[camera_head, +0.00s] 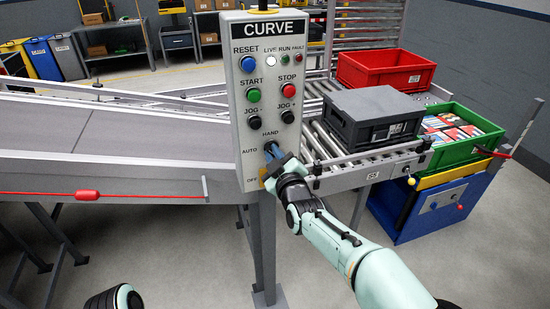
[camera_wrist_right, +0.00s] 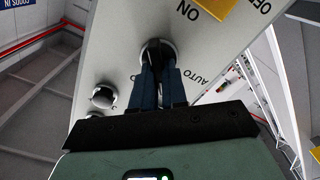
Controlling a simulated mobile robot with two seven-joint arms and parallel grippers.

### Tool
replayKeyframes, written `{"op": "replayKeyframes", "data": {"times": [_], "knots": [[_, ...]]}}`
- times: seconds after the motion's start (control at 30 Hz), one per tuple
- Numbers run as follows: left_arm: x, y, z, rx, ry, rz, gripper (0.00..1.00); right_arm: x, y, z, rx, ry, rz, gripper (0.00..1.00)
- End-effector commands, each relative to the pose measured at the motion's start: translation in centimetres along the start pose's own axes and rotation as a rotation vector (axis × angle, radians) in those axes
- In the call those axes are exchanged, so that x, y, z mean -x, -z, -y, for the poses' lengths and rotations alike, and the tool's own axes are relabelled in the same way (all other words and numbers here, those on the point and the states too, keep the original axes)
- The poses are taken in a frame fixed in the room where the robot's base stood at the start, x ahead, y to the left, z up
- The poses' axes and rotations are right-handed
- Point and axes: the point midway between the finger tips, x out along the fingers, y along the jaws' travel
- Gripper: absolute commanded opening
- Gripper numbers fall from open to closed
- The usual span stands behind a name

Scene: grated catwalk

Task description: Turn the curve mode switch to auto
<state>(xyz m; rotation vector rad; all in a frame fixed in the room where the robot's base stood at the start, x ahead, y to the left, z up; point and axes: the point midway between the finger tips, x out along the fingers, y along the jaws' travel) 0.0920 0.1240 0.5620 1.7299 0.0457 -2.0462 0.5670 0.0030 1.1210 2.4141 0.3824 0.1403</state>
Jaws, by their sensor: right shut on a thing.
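The grey CURVE control panel (camera_head: 262,95) stands upright on a post in the head view. The mode switch has HAND above it, AUTO to its left and OFF at lower left. My right gripper (camera_head: 273,153) is at the switch, its fingers pointing into the panel and mostly covering the knob. In the right wrist view the dark knob (camera_wrist_right: 157,47) sits in a round ring, and my right gripper (camera_wrist_right: 160,75) is shut on it. The AUTO label is beside the fingers there. Which way the knob points is hard to tell. My left gripper is not in view.
Above the switch are the black jog buttons (camera_head: 255,116), the green start button (camera_head: 253,95) and the red stop button (camera_head: 288,92). A conveyor belt (camera_head: 110,130) runs left. A dark grey crate (camera_head: 370,105), a red crate (camera_head: 385,72) and a green crate (camera_head: 470,160) are at right.

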Motion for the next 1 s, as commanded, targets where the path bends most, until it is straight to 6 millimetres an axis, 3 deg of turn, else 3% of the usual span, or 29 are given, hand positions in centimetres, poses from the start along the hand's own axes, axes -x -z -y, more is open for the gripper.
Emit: {"op": "replayKeyframes", "data": {"times": [0.6,1.0], "knots": [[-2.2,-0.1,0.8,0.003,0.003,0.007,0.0,0.0,0.0,0.3,0.575,-0.005,-0.004,0.0],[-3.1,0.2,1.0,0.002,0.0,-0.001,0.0,0.0,-0.1,0.3,0.817,-0.007,-0.003,0.0]]}}
